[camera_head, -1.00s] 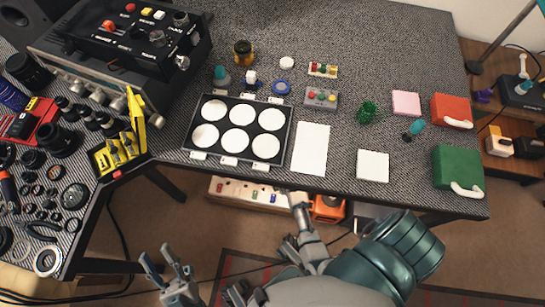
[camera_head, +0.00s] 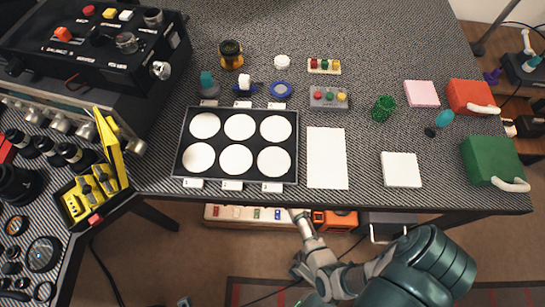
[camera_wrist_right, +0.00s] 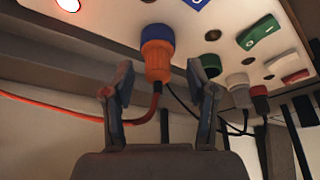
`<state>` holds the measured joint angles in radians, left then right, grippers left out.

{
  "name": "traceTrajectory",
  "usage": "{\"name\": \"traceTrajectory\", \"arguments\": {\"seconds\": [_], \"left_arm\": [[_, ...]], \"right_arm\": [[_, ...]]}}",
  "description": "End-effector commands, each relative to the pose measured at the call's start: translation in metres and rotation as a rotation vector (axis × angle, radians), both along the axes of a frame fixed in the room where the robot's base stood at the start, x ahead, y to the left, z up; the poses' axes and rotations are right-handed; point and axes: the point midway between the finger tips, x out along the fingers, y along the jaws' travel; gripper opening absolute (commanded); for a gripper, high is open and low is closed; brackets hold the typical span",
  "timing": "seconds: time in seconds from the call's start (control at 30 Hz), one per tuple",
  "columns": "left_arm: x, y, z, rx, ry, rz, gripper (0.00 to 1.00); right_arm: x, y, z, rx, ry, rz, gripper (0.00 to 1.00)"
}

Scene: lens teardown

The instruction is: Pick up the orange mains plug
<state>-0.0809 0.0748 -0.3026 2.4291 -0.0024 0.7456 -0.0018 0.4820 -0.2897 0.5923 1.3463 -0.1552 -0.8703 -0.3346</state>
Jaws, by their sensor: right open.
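The orange mains plug (camera_wrist_right: 156,58) has a blue end against the white socket strip (camera_wrist_right: 120,22), and its orange cable curves away to the left in the right wrist view. My right gripper (camera_wrist_right: 157,84) is open below it, one finger on each side; I see no clear contact. In the head view the strip (camera_head: 222,213) is under the table's front edge, the plug cannot be made out, and my right arm reaches beside the strip's right end. Only a small tip, likely my left gripper (camera_head: 183,302), shows at the bottom edge.
A red-lit switch (camera_wrist_right: 68,4) is on the strip. A green switch (camera_wrist_right: 258,33) and grey (camera_wrist_right: 238,82) and dark red plugs (camera_wrist_right: 259,92) with dark cables are to the right. The tabletop (camera_head: 380,235) overhangs the strip; an orange box (camera_head: 336,220) stands to its right.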

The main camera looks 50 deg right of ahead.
Motion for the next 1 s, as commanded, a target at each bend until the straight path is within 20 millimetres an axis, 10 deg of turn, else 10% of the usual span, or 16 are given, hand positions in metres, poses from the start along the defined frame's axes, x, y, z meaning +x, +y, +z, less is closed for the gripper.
{"name": "traceTrajectory", "arguments": {"seconds": [0.37, 0.6, 1.0], "left_arm": [[0.0059, 0.0001, -0.0024, 0.000, -0.005, 0.000, 0.40], [0.0095, -0.0005, -0.0055, 0.003, 0.001, 0.000, 0.40], [0.0078, -0.0004, -0.0002, 0.002, -0.008, 0.000, 0.40]], "right_arm": [[0.0051, -0.0012, -0.0092, -0.002, -0.004, 0.000, 0.55], [0.0046, -0.0010, -0.0100, 0.000, -0.002, 0.000, 0.00], [0.0050, -0.0009, -0.0067, 0.000, -0.002, 0.000, 0.00]]}}
